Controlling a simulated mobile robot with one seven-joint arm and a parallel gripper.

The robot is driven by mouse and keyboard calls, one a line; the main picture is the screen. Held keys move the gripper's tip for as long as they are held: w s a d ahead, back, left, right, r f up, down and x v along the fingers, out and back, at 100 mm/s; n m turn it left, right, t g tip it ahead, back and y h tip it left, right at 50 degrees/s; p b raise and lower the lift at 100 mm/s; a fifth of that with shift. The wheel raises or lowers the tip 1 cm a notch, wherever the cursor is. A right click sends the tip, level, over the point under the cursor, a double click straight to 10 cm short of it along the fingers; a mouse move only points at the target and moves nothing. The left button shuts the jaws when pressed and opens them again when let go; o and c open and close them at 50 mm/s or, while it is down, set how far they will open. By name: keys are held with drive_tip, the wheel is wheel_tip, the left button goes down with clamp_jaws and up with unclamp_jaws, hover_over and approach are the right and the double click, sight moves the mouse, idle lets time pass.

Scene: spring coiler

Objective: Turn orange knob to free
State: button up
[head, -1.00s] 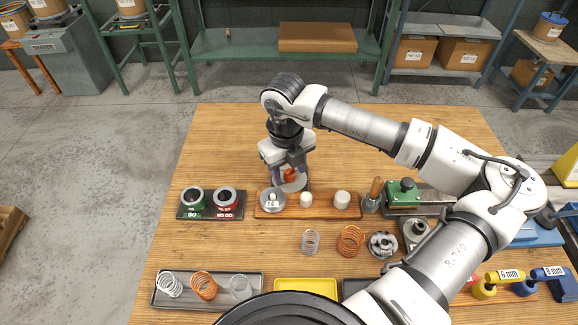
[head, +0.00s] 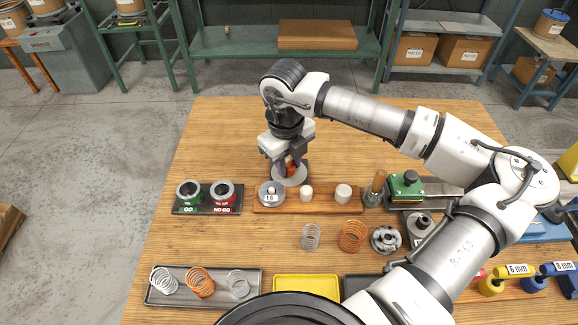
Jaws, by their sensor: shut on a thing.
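The orange knob (head: 289,169) stands at a round grey disc (head: 290,180) behind the wooden board. My gripper (head: 287,167) points down over it and is shut on the knob, with a finger on either side. The fingers hide much of the knob, and its exact turn angle cannot be told.
Green and red ring gauges (head: 207,197) stand left. Springs lie in a dark tray (head: 204,304) and on the table near a yellow tray (head: 306,286). The table's back left is clear.

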sight(289, 169)
drive_tip(key=n+b, duration=0.1)
drive_tip(key=b, duration=0.1)
drive_tip(key=n+b, duration=0.1)
drive_tip(key=shift+f+n+b, duration=0.35)
drive_tip(key=shift+f+n, duration=0.05)
drive_tip(key=n+b, duration=0.2)
drive_tip(key=b, duration=0.1)
drive_tip(key=shift+n, duration=0.3)
drive_tip(key=n+b, duration=0.1)
drive_tip(key=n, duration=0.1)
drive_tip(key=n+b, duration=0.2)
drive_tip(key=n, duration=0.1)
drive_tip(key=shift+s+r+n+b, duration=0.1)
drive_tip(key=shift+r+n+b, duration=0.15)
drive_tip(key=shift+n+b, duration=0.05)
drive_tip(key=o, duration=0.9)
drive_tip(key=shift+r, duration=0.1)
drive_tip(key=shift+o, duration=0.2)
wheel_tip(289, 169, up, 14)
drive_tip(key=shift+s, duration=0.35)
